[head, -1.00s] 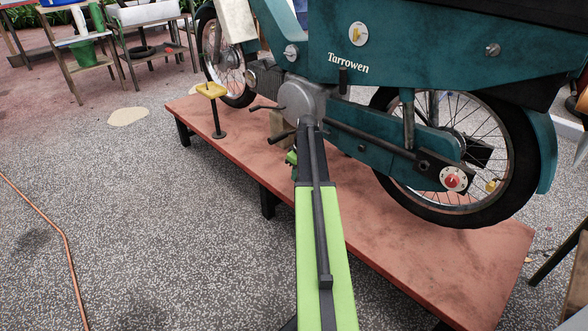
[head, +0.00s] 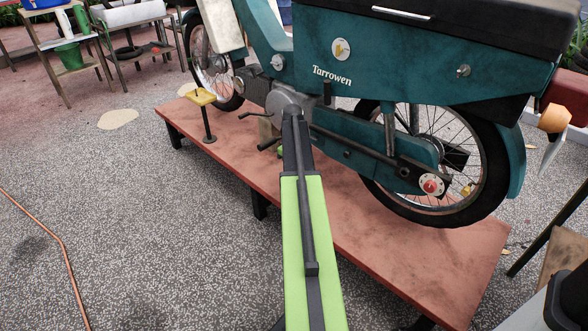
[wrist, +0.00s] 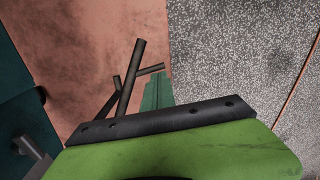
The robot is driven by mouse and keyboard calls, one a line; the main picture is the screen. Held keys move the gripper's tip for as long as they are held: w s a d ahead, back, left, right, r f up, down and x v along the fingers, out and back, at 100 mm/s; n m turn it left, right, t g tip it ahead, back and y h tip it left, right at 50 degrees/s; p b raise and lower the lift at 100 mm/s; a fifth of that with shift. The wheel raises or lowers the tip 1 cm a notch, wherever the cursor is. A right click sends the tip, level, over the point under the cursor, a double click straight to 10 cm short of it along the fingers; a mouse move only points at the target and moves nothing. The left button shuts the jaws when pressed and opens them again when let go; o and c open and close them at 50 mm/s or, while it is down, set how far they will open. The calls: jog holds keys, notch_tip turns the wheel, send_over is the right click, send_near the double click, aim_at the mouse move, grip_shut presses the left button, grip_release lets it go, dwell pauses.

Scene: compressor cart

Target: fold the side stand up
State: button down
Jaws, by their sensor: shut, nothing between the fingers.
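The teal moped (head: 360,135) stands upright on a low red platform (head: 440,262). Two dark rods stick out beside its round grey engine cover (head: 283,103), an upper one (head: 252,114) and a lower one (head: 268,144). In the wrist view, dark rods (wrist: 130,78) rise over the red platform, with a thinner one (wrist: 150,70) crossing behind. I cannot tell for sure which of them is the side stand. My gripper (wrist: 157,92) is green, shut and empty, close beside these rods; contact cannot be made out. In the head view my arm hides most of it.
A small yellow-topped post (head: 202,98) stands on the platform's left part. The rear wheel (head: 430,165) is to the right of my arm. Benches (head: 85,50) stand at the back left.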

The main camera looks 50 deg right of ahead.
jog(key=shift+r, duration=0.15)
dwell(0.5)
jog(key=w+f+b, duration=0.3)
jog(key=w+r+p, duration=0.3)
jog(key=r+p, duration=0.7)
jog(key=shift+w+d, duration=0.15)
